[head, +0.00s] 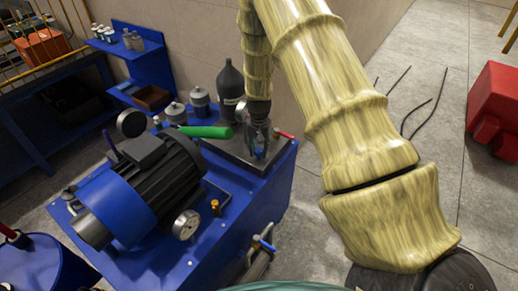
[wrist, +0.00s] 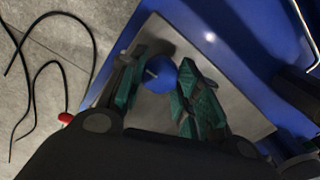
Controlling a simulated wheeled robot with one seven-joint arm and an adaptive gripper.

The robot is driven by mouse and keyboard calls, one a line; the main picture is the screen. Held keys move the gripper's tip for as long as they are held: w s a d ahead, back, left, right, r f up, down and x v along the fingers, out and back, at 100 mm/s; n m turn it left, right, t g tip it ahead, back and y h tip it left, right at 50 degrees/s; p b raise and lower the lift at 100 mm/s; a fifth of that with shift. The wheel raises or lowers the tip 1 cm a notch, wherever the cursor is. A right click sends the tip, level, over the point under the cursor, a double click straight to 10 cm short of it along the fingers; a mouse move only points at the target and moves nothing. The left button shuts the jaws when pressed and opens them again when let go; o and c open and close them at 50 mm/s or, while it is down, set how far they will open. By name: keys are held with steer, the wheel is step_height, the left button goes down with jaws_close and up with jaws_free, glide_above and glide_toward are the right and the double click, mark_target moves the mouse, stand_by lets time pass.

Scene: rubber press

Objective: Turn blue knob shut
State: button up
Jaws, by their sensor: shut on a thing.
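The blue knob (wrist: 162,82) is a small round piece above a grey plate, between the two green-padded fingers of my gripper (wrist: 158,75) in the wrist view. My gripper is shut on it. In the head view my gripper (head: 259,136) points down at the grey top of the blue machine, and only a little of the blue knob (head: 259,152) shows between the fingers.
A red-tipped lever (head: 284,135) is just right of my gripper; a green handle (head: 206,132) and a black bottle (head: 230,84) are to its left and behind. A large motor (head: 150,180) and a gauge (head: 186,224) sit nearer. Black cables lie on the floor at right.

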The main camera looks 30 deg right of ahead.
mark_target(259, 150)
steer(key=shift+w+d+r, duration=0.1)
steer(key=o, duration=1)
step_height(259, 150, up, 12)
stand_by(0.4)
stand_by(0.4)
